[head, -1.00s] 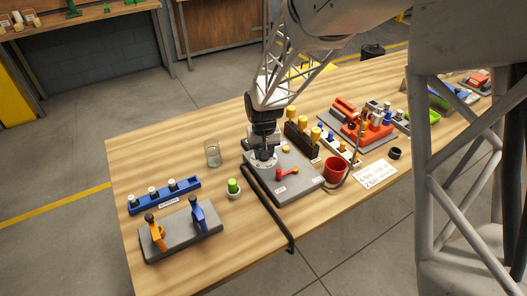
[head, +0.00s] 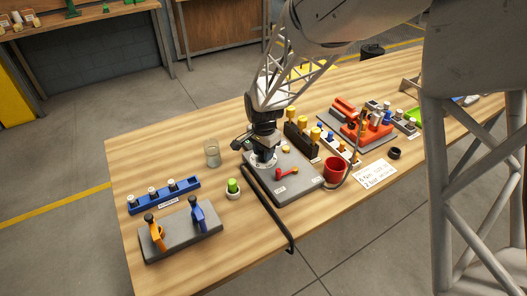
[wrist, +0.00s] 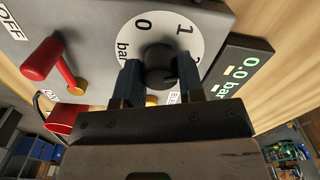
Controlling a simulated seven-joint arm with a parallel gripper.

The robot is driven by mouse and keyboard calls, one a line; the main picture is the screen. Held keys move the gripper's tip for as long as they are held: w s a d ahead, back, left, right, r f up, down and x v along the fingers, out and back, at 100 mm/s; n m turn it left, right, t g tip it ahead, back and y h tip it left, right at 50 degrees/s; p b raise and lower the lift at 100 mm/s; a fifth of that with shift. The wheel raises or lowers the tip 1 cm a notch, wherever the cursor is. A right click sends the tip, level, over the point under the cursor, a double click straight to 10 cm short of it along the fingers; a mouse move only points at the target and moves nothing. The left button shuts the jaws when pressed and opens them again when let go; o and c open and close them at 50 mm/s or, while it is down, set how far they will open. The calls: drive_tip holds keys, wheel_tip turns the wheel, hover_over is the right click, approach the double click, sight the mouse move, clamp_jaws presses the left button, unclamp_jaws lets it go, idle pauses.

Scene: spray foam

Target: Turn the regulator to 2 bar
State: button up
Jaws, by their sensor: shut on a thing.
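The regulator is a round black knob (wrist: 157,62) on a white dial (wrist: 192,22) marked 0, 1 and "bar", set on a grey panel (wrist: 85,22). The knob's pointer is not clear to me. In the wrist view my gripper (wrist: 159,75) has its two dark fingers on either side of the knob, shut on it. A black readout (wrist: 239,68) beside the dial shows 0.0 bar in green. In the head view my gripper (head: 264,155) comes down over the dial on the grey panel (head: 295,192) and hides the knob.
A red lever (head: 287,172) sits on the panel near an OFF label. A red cup (head: 334,168), a glass jar (head: 212,153) and a green-capped item (head: 233,188) stand close by. A note card (head: 374,173) lies at the right.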

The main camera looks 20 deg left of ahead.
drive_tip(key=m, duration=0.4)
idle(0.4)
drive_tip(key=o, duration=0.9)
drive_tip(key=shift+r, duration=0.1)
drive_tip(key=shift+r, duration=3.8)
